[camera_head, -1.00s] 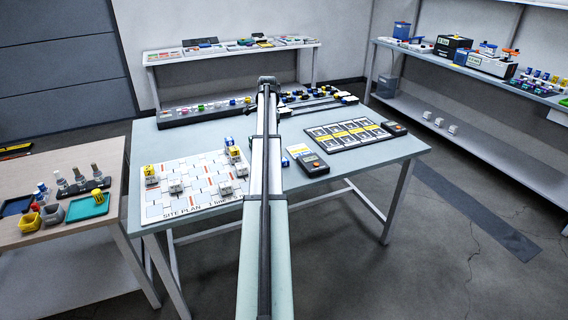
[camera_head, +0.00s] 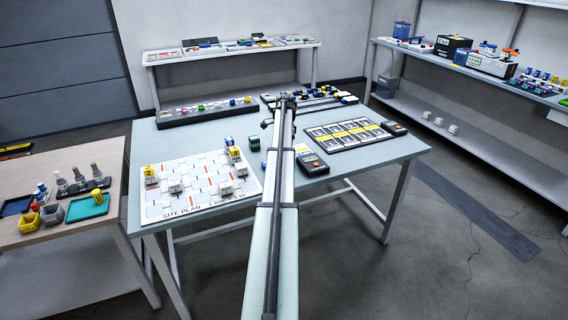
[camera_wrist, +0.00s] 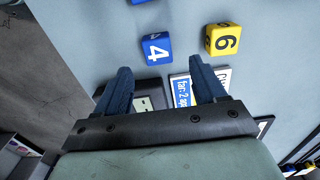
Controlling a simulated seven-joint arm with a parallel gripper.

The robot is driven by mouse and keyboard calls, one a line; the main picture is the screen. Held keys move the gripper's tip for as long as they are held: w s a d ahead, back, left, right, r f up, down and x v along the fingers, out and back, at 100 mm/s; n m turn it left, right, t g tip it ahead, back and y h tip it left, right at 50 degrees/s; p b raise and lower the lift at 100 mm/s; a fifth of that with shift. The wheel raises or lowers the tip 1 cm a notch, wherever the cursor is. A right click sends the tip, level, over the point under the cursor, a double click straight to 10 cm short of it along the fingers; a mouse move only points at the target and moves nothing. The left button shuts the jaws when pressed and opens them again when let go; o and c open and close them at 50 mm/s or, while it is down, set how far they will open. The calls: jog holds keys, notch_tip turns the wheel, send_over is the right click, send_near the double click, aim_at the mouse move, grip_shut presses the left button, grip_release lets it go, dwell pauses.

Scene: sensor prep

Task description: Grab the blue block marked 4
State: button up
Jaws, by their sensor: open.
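The blue block marked 4 (camera_wrist: 155,48) lies on the light table top in the wrist view, with its white 4 facing the camera. My gripper (camera_wrist: 160,65) is open, with its two dark fingers apart and nothing between them. The block lies just past the fingertips, about midway between them in the picture; I see no contact. In the head view my arm covers much of the table's middle, and I cannot make out the fingers or the marked block there.
A yellow block marked 6 (camera_wrist: 222,39) lies right of the blue one. Another blue block (camera_wrist: 138,2) is cut off at the top edge. A printed card (camera_wrist: 184,90) lies below. The head view shows a handheld meter (camera_head: 313,164) and the site plan board (camera_head: 190,200).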

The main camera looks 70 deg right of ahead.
jog(key=shift+w+a+f, duration=0.1)
jog(key=shift+a+f, duration=0.05)
jog(key=shift+f, duration=1.2)
jog(key=shift+a+f, duration=0.1)
jog(key=shift+f, duration=1.25)
jog(key=shift+c, duration=0.3)
jog(key=c, duration=1.1)
